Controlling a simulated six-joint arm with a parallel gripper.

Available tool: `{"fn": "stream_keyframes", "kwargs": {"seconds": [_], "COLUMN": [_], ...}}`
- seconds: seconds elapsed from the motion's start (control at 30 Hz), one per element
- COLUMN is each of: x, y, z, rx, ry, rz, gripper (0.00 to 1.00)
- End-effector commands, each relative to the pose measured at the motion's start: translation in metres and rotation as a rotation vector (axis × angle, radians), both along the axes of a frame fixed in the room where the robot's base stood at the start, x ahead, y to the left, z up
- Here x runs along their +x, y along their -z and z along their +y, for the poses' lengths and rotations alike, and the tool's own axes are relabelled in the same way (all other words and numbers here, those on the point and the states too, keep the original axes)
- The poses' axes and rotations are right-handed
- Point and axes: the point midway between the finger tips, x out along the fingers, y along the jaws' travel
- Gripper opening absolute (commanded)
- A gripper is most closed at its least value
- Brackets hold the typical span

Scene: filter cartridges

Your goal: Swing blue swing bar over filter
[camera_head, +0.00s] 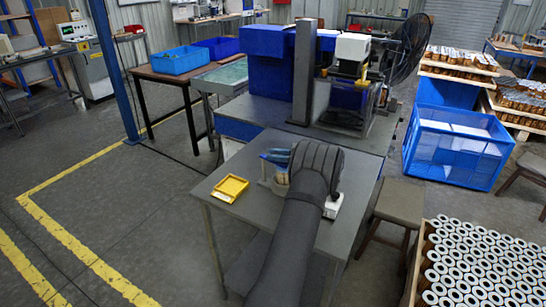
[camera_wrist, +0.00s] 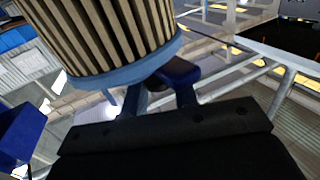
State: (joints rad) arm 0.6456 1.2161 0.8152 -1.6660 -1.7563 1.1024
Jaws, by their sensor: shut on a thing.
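The filter (camera_wrist: 105,35), with tan pleats and a blue rim at its lower end, fills the upper left of the wrist view. The dark blue swing bar (camera_wrist: 180,71) shows beside that rim, at my fingertips. My gripper (camera_wrist: 160,88) is shut on the bar; its two fingers reach up from the dark gripper body. In the head view, blue parts (camera_head: 276,156) show at the end of my arm over the grey table, above a small tan piece of the filter (camera_head: 281,178). My arm hides most of the fixture there, so I cannot tell the bar's full position.
A yellow tray (camera_head: 230,188) lies on the grey table (camera_head: 226,215), left of my arm. A machine with blue housings (camera_head: 270,75) stands behind. A stool (camera_head: 399,203) and a crate of filters (camera_head: 480,265) are at right. The floor at left is clear.

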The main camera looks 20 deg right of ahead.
Motion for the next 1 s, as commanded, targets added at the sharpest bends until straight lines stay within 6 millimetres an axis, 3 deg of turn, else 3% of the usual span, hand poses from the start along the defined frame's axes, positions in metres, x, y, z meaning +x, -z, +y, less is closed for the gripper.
{"fn": "stream_keyframes", "kwargs": {"seconds": [0.5, 1.0], "x": [0.0089, 0.0112], "y": [0.0002, -0.0014], "z": [-0.0086, -0.0096], "rx": [0.000, 0.000], "ry": [-0.216, -0.266], "rz": [-0.002, -0.003], "gripper": [0.00, 0.00]}}
